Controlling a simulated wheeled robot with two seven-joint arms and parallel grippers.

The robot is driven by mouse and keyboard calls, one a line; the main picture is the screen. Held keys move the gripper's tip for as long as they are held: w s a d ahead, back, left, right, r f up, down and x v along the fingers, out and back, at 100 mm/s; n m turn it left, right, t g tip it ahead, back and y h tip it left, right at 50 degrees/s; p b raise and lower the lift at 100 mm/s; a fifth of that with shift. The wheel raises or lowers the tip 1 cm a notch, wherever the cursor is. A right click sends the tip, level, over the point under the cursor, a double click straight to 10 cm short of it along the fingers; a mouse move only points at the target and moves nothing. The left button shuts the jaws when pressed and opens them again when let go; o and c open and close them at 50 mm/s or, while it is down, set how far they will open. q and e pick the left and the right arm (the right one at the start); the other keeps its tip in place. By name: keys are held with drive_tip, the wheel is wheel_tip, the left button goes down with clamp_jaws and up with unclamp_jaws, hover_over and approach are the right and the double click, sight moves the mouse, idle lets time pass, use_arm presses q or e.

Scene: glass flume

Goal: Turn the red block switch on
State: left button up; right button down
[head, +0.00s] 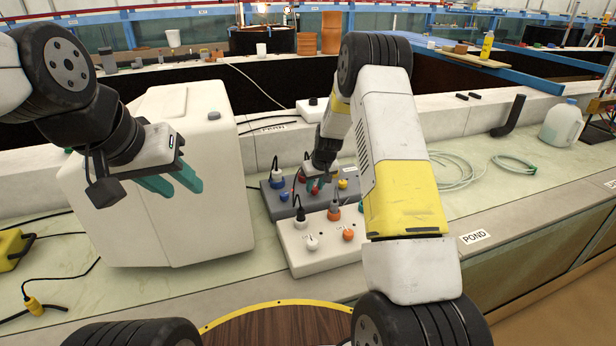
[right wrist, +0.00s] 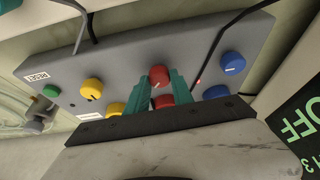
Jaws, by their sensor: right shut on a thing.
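A grey block (head: 269,201) with coloured knobs stands on the bench, behind a white block (head: 307,258). In the right wrist view the grey block (right wrist: 55,72) carries two red knobs near its middle, an upper red knob (right wrist: 159,74) and a lower red knob (right wrist: 166,100). My right gripper (head: 316,187) reaches down to the grey block. Its teal fingers (right wrist: 159,80) stand on either side of the upper red knob, shut on it. The lower red knob is partly hidden by the gripper. My left gripper (head: 183,189) is open and empty, in front of the white case.
A large white case (head: 200,215) stands left of the blocks. Black cables plug into both blocks. Blue knobs (right wrist: 233,62) and yellow knobs (right wrist: 92,88) flank the red ones. Coiled hose (head: 455,172) and a jug (head: 561,124) lie right. An OFF display (right wrist: 300,122) shows beside the gripper.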

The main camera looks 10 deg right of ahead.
drive_tip(key=m+h, duration=0.1)
drive_tip(key=m, duration=0.1)
drive_tip(key=m+h, duration=0.1)
drive_tip(key=m, duration=0.1)
drive_tip(key=shift+a+m, duration=0.2)
drive_tip(key=shift+m, duration=0.1)
drive_tip(key=shift+m+g+h, duration=0.3)
drive_tip(key=shift+m+h, duration=0.6)
drive_tip(key=shift+m, duration=1.6)
drive_tip(key=c, duration=1.1)
unclamp_jaws()
drive_tip(key=v, duration=0.7)
drive_tip(key=shift+r, duration=0.4)
